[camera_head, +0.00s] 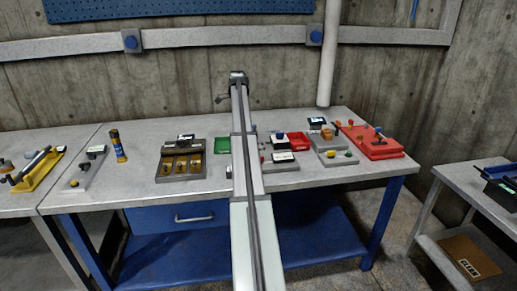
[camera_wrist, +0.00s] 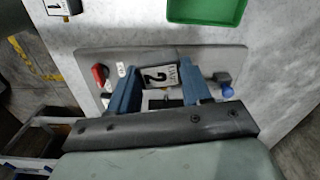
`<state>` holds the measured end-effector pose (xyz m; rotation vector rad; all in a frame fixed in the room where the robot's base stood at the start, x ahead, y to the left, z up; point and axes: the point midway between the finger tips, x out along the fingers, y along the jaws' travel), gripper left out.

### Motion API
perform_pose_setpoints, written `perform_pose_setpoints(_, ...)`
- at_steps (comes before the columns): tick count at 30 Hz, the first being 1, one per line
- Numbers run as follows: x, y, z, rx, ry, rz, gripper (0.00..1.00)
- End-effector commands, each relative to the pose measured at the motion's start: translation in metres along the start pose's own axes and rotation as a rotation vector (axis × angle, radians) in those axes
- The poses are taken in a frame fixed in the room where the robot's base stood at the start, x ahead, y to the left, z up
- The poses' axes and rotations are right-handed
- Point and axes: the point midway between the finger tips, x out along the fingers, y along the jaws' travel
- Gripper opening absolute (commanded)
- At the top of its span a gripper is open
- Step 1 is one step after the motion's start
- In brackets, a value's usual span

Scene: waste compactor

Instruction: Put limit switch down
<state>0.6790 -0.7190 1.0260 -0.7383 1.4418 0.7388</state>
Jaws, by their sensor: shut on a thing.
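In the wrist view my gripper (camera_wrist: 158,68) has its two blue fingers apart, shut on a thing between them. Only a small dark and pale part of that limit switch (camera_wrist: 166,103) shows, low between the fingers; the rest is hidden. The fingers are over a grey board (camera_wrist: 225,58). A white label plate (camera_wrist: 172,75) with a "2" shows between the fingertips. I cannot tell whether the held thing touches the board. In the head view my arm hides the gripper and the held thing; the grey board (camera_head: 290,165) shows partly right of the arm.
The board carries a red part (camera_wrist: 99,75) at left and a blue-knobbed part (camera_wrist: 227,91) at right. A green tray (camera_wrist: 205,10) lies just beyond it. On the table (camera_head: 330,180) are a red tray (camera_head: 298,141), a brown slotted block (camera_head: 181,160) and a red board (camera_head: 372,145).

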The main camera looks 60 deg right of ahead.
Motion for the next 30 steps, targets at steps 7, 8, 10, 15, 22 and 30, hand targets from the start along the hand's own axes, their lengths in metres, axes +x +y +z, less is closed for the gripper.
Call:
perform_pose_setpoints(7,-0.008,0.001,-0.072,0.125,0.000,0.000,0.15)
perform_pose_setpoints(8,-0.008,0.001,-0.077,0.133,0.000,0.000,0.15)
perform_pose_setpoints(10,-0.009,0.002,-0.085,0.148,0.000,0.000,0.15)
perform_pose_setpoints(15,-0.002,0.004,-0.092,0.163,0.000,0.001,0.15)
perform_pose_setpoints(22,0.033,0.004,-0.092,0.162,-0.001,0.002,0.15)
perform_pose_setpoints(30,0.059,0.003,-0.092,0.161,0.000,0.000,0.15)
